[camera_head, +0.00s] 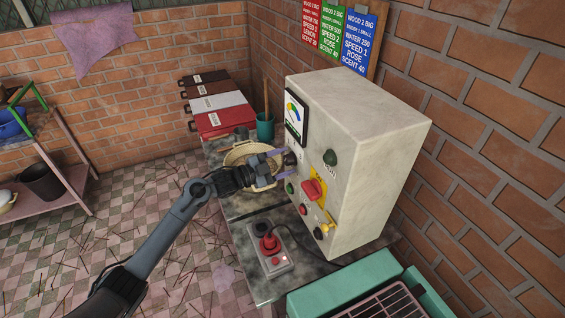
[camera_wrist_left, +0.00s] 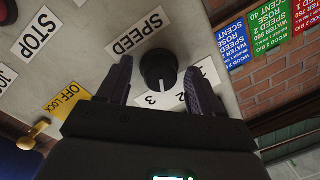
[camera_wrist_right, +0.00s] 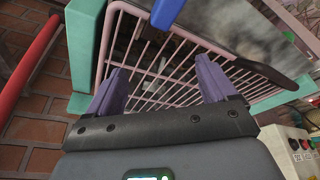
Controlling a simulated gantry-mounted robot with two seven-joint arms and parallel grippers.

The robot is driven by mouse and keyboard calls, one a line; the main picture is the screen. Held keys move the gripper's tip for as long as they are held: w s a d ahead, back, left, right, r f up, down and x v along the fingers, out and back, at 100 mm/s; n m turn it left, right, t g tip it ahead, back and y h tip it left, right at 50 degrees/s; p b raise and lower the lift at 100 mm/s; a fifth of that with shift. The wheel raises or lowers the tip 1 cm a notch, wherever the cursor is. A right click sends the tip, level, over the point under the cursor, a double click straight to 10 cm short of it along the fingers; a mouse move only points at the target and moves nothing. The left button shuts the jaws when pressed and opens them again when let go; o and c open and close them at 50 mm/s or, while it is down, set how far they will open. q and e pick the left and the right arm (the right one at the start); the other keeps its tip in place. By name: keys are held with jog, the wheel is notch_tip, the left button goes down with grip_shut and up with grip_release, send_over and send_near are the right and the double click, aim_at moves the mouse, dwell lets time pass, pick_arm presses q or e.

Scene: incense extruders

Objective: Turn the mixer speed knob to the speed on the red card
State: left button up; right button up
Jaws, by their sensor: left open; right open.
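The black speed knob (camera_wrist_left: 158,68) sits on the pale control box (camera_head: 355,150), under a SPEED label. In the left wrist view its white pointer points down between the marks 3 and 2; a 1 is further right. My left gripper (camera_wrist_left: 157,82) is open, with one finger on each side of the knob and gaps showing. In the head view my left gripper (camera_head: 276,164) is at the box's front face. My right gripper (camera_wrist_right: 165,75) is open and empty.
A yellow lever plate (camera_head: 318,188) and several buttons are near the knob. A beige bowl (camera_head: 240,155) stands beside the box. A red-and-grey switch unit (camera_head: 270,252) is in front. A teal-framed rack (camera_wrist_right: 84,45) lies beyond my right gripper.

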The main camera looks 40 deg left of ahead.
pick_arm(q)
jog(key=shift+c, duration=0.5)
jog(key=c, duration=1)
jog(key=shift+o, duration=0.2)
jog(key=shift+r+n+p, duration=0.2)
jog(key=shift+n+p, duration=0.6)
jog(key=shift+p, duration=0.4)
pick_arm(e)
jog(key=shift+d+r, duration=0.15)
jog(key=shift+r, duration=1)
pick_arm(q)
jog(key=n+p, duration=0.5)
jog(key=p, duration=0.1)
jog(key=shift+r+n+g+p, duration=0.1)
jog(key=shift+n+g+p, duration=0.2)
jog(key=shift+n+p, duration=0.1)
jog(key=n+p, duration=0.2)
jog(key=n, duration=0.1)
jog(key=shift+p, duration=0.3)
jog(key=shift+n+g+h+p, duration=0.35)
jog(key=shift+n+p, duration=0.5)
jog(key=shift+n, duration=0.65)
pick_arm(e)
notch_tip(320, 180, up, 11)
pick_arm(q)
jog(key=shift+f, duration=0.2)
pick_arm(e)
jog(key=shift+r, duration=0.1)
